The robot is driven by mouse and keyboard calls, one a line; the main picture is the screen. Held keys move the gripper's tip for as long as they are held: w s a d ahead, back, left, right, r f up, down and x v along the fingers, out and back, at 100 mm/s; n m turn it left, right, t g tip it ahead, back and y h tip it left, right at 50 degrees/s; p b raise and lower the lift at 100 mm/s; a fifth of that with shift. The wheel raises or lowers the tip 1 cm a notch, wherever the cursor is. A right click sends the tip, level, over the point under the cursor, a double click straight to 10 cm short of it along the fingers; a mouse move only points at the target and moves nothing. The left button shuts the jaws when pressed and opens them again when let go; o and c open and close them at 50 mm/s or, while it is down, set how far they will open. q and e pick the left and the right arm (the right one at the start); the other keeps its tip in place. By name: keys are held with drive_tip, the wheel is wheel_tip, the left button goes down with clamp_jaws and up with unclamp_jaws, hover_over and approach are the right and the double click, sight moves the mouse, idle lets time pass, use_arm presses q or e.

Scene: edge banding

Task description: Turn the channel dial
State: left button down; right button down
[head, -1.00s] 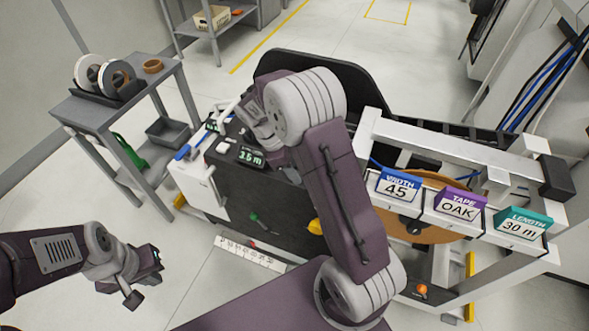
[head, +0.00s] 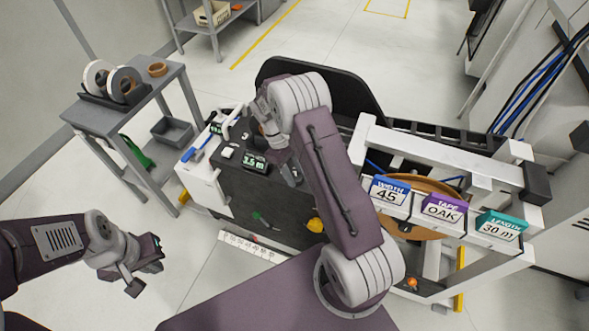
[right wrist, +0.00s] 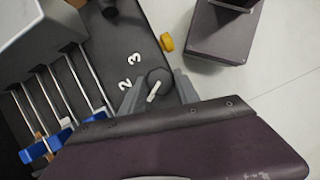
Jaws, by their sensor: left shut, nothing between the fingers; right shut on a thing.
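The channel dial (right wrist: 164,76) is a dark round knob with a white pointer mark in the right wrist view. White numerals 2 and 3 (right wrist: 134,58) are printed beside it on the black panel (right wrist: 92,30). My right gripper (right wrist: 157,92) is shut on the dial, one grey finger on each side. In the head view my right arm leans over the machine's dark top (head: 235,190), and I cannot make out the dial there. My left gripper (head: 150,275) is shut and empty, low at the left, away from the machine.
A green-lit display (head: 255,166) reads 3.5 m. Cards for width 45 (head: 389,191), tape oak (head: 440,211) and length 30 m (head: 496,230) stand on the white frame. A grey cart (head: 95,118) with tape rolls stands at left. A yellow knob (right wrist: 167,42) is near the dial.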

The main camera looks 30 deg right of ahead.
drive_tip(key=shift+m+p, duration=0.35)
drive_tip(key=shift+m, duration=0.35)
drive_tip(key=shift+y, duration=0.3)
drive_tip(key=c, duration=0.9)
unclamp_jaws()
drive_tip(key=v, duration=0.9)
drive_tip(key=shift+w, duration=0.1)
